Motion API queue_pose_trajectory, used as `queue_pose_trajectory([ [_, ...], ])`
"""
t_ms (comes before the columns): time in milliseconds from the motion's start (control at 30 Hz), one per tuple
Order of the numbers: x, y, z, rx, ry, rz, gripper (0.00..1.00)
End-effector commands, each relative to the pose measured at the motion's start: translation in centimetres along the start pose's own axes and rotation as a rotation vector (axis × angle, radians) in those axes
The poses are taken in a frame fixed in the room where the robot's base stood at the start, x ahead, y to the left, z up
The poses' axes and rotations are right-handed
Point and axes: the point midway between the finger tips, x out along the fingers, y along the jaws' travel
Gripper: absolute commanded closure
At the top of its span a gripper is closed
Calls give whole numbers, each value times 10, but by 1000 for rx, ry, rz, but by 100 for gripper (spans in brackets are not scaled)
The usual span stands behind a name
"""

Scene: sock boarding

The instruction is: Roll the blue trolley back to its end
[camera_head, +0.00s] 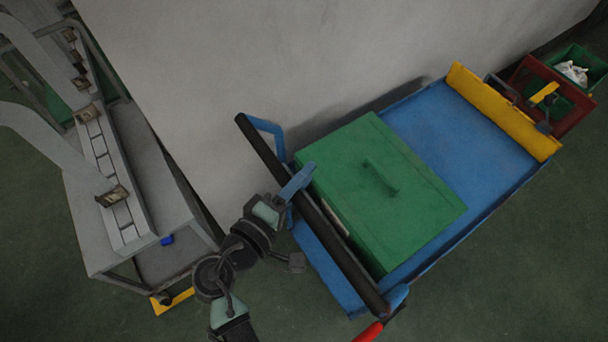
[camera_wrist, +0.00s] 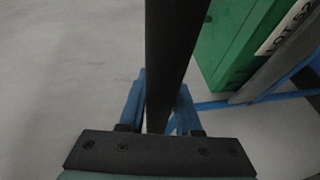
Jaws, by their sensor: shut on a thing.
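The blue trolley (camera_head: 455,125) stands on the floor against a pale wall or panel, with a green lidded box (camera_head: 385,190) on its near half. A black push bar (camera_head: 345,258) on blue brackets runs across its near end. My gripper (camera_head: 300,180) is shut on this bar, left of its middle. In the wrist view, the black bar (camera_wrist: 172,50) passes between the two blue fingers of my gripper (camera_wrist: 162,105), and the green box (camera_wrist: 230,45) shows to the right with a partly cut-off label.
A yellow bar (camera_head: 500,110) crosses the trolley's far end. A grey machine (camera_head: 135,190) stands at left, with a yellow floor corner mark (camera_head: 178,302). Green floor at lower right is clear.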

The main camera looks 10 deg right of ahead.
Motion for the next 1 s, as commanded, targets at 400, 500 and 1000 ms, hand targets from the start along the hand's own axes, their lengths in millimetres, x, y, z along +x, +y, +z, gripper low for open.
queue_pose_trajectory([
  [400,-5,-4,-4,-4,14,-8,38],
  [500,-4,-4,-4,-3,12,-7,38],
  [1000,-48,-5,-4,-4,17,-8,38],
])
